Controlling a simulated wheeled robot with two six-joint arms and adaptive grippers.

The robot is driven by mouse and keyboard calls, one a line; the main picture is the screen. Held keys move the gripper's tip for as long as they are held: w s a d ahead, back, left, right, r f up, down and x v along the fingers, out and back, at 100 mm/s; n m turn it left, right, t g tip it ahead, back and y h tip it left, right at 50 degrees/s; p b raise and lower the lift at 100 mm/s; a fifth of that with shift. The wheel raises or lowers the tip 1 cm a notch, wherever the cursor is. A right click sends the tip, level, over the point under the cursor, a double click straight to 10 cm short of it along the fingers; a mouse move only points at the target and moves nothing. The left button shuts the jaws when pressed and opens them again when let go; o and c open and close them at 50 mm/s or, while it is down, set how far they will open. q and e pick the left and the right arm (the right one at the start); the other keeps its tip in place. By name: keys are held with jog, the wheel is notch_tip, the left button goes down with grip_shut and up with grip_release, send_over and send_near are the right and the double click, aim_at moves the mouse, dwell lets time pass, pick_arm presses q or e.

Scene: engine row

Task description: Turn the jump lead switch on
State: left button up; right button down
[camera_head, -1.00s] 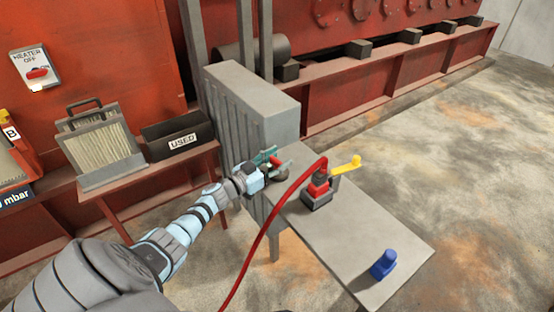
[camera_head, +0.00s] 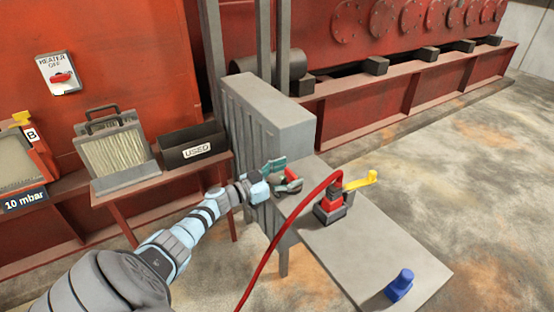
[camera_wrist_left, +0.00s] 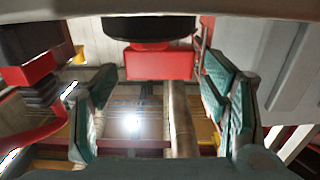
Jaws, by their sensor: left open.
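In the wrist view a red block (camera_wrist_left: 160,65) under a dark round part (camera_wrist_left: 150,28) sits centred between the open fingers (camera_wrist_left: 158,105), apart from both. It looks like the jump lead switch's handle, but its markings are hidden. A red plug (camera_head: 332,203) with a red lead (camera_head: 285,227) stands on the table to the right. My right gripper is not in view.
A yellow lever (camera_head: 360,181) sticks out beside the plug. A blue knob-shaped part (camera_head: 400,284) stands on the table's front (camera_head: 350,262). The grey cabinet (camera_head: 285,127) borders the gripper. A filter (camera_head: 112,152) and "USED" bin (camera_head: 193,146) are at left.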

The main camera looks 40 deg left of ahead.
pick_arm(q)
jog(key=v, duration=1)
jog(key=shift+s+a, duration=0.15)
jog(key=shift+s, duration=0.2)
